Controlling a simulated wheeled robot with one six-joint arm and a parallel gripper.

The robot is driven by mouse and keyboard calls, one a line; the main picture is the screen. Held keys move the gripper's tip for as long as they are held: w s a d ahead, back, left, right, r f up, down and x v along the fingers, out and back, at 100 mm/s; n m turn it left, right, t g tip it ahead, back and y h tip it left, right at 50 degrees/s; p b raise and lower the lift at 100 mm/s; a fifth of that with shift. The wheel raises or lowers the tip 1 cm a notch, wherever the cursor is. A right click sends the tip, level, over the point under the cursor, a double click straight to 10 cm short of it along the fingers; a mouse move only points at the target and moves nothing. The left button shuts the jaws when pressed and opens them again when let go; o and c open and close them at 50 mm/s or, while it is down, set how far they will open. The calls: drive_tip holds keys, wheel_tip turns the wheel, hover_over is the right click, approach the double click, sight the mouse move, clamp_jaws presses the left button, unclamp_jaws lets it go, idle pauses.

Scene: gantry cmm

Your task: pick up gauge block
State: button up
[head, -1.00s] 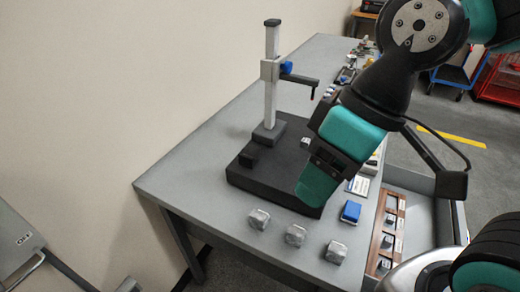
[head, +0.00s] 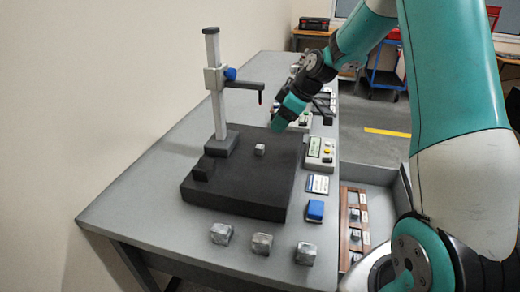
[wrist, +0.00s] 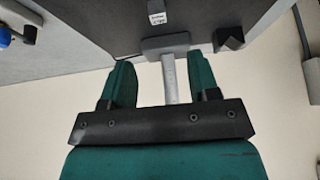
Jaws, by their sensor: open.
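A small light-grey block (head: 259,149), which looks like the gauge block, sits on the black surface plate (head: 235,197). In the wrist view the block (wrist: 157,12), with a white label, is at the top edge, partly cut off. My gripper (head: 279,124) is above the far right part of the plate, apart from the block. In the wrist view my gripper (wrist: 161,72) has its two green fingers spread, with no object held. The block lies beyond the fingertips.
A height stand (head: 216,85) with a side arm (head: 245,86) rises from the plate near the block. Three grey metal cubes line the table's front, one at the left (head: 221,234).

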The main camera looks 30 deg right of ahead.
drive_tip(key=p, duration=0.1)
hover_over(260, 147)
drive_tip(key=s+d, duration=0.2)
wheel_tip(260, 147, down, 5)
drive_tip(key=shift+f, duration=0.2)
drive_tip(key=p+x, duration=0.1)
drive_tip(key=x, duration=0.4)
drive_tip(key=shift+d+p, duration=0.1)
drive_tip(key=shift+p, duration=0.3)
drive_tip(key=shift+f, duration=0.1)
drive_tip(key=shift+c, duration=0.2)
clamp_jaws()
